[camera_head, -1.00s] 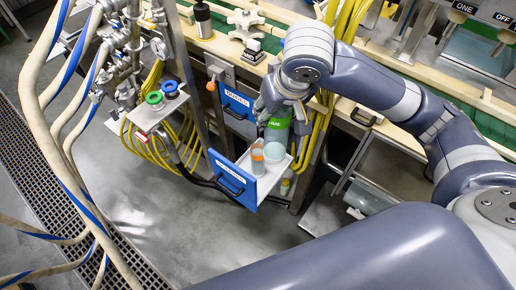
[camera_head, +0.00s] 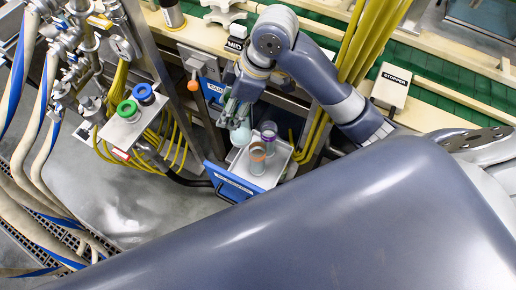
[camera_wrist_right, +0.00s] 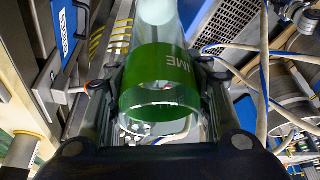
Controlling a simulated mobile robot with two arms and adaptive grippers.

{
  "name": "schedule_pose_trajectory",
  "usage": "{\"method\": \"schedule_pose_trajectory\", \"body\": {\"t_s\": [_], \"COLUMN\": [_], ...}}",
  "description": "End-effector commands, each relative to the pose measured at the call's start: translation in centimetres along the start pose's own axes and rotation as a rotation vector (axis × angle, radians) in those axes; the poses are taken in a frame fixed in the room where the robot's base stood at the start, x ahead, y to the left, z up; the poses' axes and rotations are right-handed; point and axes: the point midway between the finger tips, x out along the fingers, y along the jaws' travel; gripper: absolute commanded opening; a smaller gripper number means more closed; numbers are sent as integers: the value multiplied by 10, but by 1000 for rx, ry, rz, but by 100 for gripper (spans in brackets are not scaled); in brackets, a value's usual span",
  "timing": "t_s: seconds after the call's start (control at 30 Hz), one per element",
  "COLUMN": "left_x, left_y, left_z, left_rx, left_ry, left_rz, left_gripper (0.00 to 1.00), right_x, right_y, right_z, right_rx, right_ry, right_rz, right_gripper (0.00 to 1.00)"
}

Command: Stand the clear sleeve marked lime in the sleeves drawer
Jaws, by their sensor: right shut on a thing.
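The clear sleeve marked lime has a green band with the letters "ME" showing in the right wrist view (camera_wrist_right: 160,75). My right gripper (camera_wrist_right: 160,95) is shut on it, a finger on each side of the band. In the head view, the gripper (camera_head: 236,112) is at the back left of the sleeves drawer, and the sleeve's pale round end (camera_head: 241,137) points toward the camera, tilted. I cannot tell its height above the drawer. The open sleeves drawer (camera_head: 272,179) has a blue front and white tray. My left gripper is not in view.
An orange-banded sleeve (camera_head: 257,155) and a purple-banded sleeve (camera_head: 268,133) stand in the drawer, close to the held sleeve. Yellow hoses (camera_head: 314,137) run along the drawer's right side.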

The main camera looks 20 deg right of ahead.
Motion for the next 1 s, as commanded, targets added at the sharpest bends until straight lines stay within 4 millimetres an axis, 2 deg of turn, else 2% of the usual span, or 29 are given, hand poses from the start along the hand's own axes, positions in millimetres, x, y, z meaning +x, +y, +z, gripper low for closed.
{"method": "schedule_pose_trajectory", "body": {"t_s": [0.03,0.2,0.37,0.47,1.0], "left_x": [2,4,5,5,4], "left_y": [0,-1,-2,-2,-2], "left_z": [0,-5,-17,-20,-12], "left_rx": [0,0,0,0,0], "left_ry": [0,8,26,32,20], "left_rz": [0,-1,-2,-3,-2], "left_gripper": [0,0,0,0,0], "right_x": [8,20,33,53,187], "right_y": [-4,-11,-13,-14,-14], "right_z": [0,1,7,16,72], "right_rx": [-43,-157,-189,-190,-187], "right_ry": [2,1,-2,-5,-3], "right_rz": [-23,-67,-82,-84,-82], "right_gripper": [22,22,22,22,22]}}
